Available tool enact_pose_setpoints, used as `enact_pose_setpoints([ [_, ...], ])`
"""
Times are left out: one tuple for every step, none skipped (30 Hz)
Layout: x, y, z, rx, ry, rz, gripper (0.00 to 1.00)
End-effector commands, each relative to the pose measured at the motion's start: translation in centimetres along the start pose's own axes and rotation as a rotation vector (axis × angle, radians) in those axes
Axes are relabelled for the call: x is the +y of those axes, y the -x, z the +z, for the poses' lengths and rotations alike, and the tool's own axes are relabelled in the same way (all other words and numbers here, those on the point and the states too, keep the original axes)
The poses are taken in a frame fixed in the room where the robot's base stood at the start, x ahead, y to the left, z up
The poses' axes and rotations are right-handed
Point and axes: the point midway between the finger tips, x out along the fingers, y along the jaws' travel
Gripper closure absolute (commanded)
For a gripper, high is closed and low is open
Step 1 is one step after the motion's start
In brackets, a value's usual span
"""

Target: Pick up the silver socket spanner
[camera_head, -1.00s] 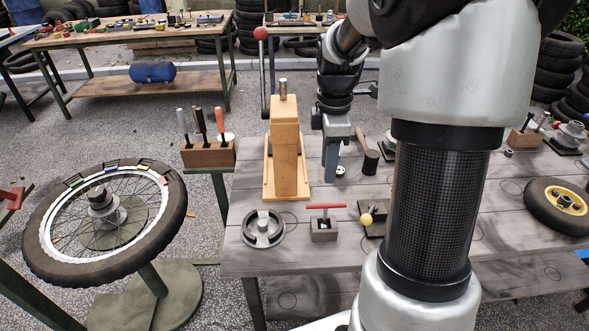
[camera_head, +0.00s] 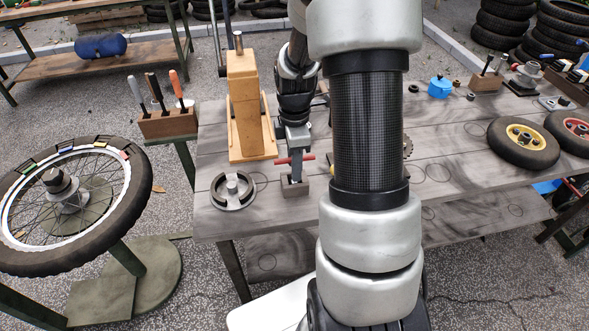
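A T-handled tool with a red crossbar (camera_head: 283,161) stands in a small grey-brown block (camera_head: 294,189) near the front edge of the bench. It may be the socket spanner, but its stem is hidden and no silver part can be made out. My gripper (camera_head: 297,168) points down right at this tool, its fingers overlapping the crossbar and reaching close to the block. Whether the fingers are apart or closed on the tool cannot be made out.
A wooden press block (camera_head: 245,110) stands just left of my gripper, with a grey ring fixture (camera_head: 232,190) in front. My arm hides the bench middle. A yellow-rimmed wheel (camera_head: 523,145) and blue pot (camera_head: 440,87) sit right. A spoked wheel (camera_head: 70,205) stands left.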

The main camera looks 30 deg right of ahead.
Motion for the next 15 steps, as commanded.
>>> enact_pose_setpoints([
  [-0.1,-1.0,0.0,0.0,0.001,-0.002,0.66],
  [-0.1,-1.4,0.0,0.0,0.001,-0.003,0.66],
  [-0.1,-1.8,0.0,0.0,0.001,-0.003,0.66],
  [-0.1,-2.0,0.0,0.0,0.001,-0.002,0.66],
  [0.0,-2.1,0.0,0.0,0.001,-0.001,0.66],
  [0.0,-2.2,0.0,0.0,0.0,0.0,0.66],
  [0.0,-2.3,0.0,0.0,0.0,0.0,0.66],
  [0.0,-2.3,0.0,0.0,0.0,0.001,0.66],
  [0.0,-2.3,0.0,0.0,0.0,0.001,0.66],
  [0.0,-2.3,0.0,0.0,0.0,0.001,0.66],
  [0.0,-2.3,0.0,0.0,0.0,0.001,0.66],
  [0.0,-2.3,0.0,0.0,0.0,0.001,0.66],
  [0.0,-2.2,0.0,0.0,0.0,0.001,0.68],
  [0.0,-2.2,0.0,0.0,0.0,0.001,0.73],
  [0.0,-2.2,0.0,0.0,0.0,0.001,0.8],
])
